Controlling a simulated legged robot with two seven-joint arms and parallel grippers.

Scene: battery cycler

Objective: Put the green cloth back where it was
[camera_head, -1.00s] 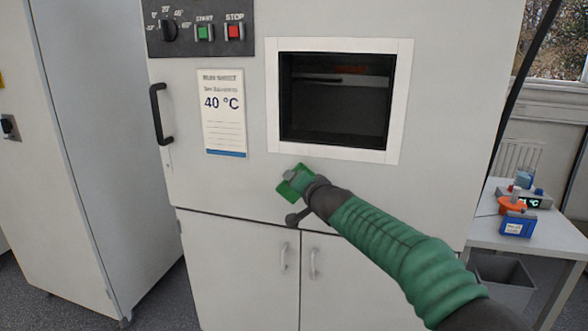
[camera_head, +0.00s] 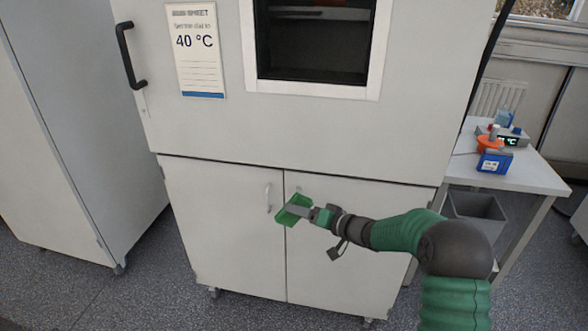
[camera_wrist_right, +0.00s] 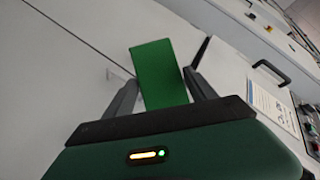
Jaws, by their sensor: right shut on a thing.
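My right gripper (camera_head: 312,213) is shut on the green cloth (camera_head: 292,209), which shows as a small flat green piece. It holds the cloth in front of the lower cupboard doors of the grey cabinet, near the door handles. In the right wrist view the cloth (camera_wrist_right: 158,74) sits between the two dark fingers (camera_wrist_right: 160,96). The cloth partly hides one door handle there. My left gripper is not in view.
The cabinet (camera_head: 230,130) has a dark window (camera_head: 315,45), a 40 °C sheet (camera_head: 195,50) and a black handle (camera_head: 130,55). At right, a small table (camera_head: 520,172) bears a blue box (camera_head: 495,161) and other items, with a grey bin (camera_head: 477,213) below. The floor at lower left is clear.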

